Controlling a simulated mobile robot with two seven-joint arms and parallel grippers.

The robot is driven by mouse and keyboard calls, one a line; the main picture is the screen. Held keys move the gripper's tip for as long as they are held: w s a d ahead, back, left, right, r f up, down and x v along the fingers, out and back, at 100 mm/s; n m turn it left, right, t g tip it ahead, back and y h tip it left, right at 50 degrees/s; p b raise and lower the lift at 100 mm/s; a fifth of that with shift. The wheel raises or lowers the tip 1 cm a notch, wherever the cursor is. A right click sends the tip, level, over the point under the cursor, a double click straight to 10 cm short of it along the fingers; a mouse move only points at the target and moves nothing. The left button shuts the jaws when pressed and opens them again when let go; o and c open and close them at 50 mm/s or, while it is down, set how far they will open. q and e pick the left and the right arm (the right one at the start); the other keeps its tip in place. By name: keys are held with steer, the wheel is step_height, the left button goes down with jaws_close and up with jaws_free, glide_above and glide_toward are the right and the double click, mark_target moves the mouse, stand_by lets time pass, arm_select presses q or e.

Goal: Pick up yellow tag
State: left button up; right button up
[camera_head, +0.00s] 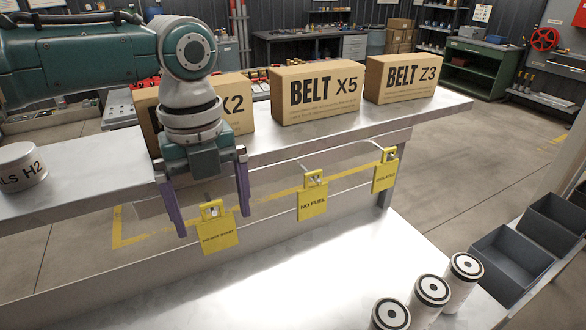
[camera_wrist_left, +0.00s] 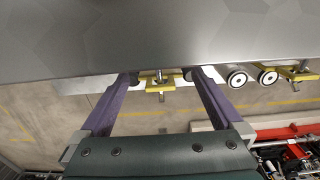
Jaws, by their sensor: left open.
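Three yellow tags hang from hooks along the front of the raised metal shelf. The left tag (camera_head: 217,230) has small text that is hard to read, the middle tag (camera_head: 313,198) reads NO FUEL, and the right tag (camera_head: 385,172) has text too small to read surely. My left gripper (camera_head: 212,220) is open, with its purple fingers pointing down on either side of the left tag. In the left wrist view the left tag (camera_wrist_left: 160,84) shows between the open fingertips, with its hook. I cannot tell whether a finger touches it. My right gripper is not in view.
Cardboard boxes, BELT X5 (camera_head: 316,92) and BELT Z3 (camera_head: 401,78) among them, stand on the shelf (camera_head: 290,135). Several white cans (camera_head: 431,293) and dark bins (camera_head: 512,260) are at the lower right. The lower bench surface (camera_head: 270,285) is clear below the tags.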

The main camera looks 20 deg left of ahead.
arm_select(q)
steer(key=c, duration=1.3)
steer(key=shift+c, duration=0.2)
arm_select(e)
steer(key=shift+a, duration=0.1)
arm_select(q)
steer(key=shift+r, duration=0.1)
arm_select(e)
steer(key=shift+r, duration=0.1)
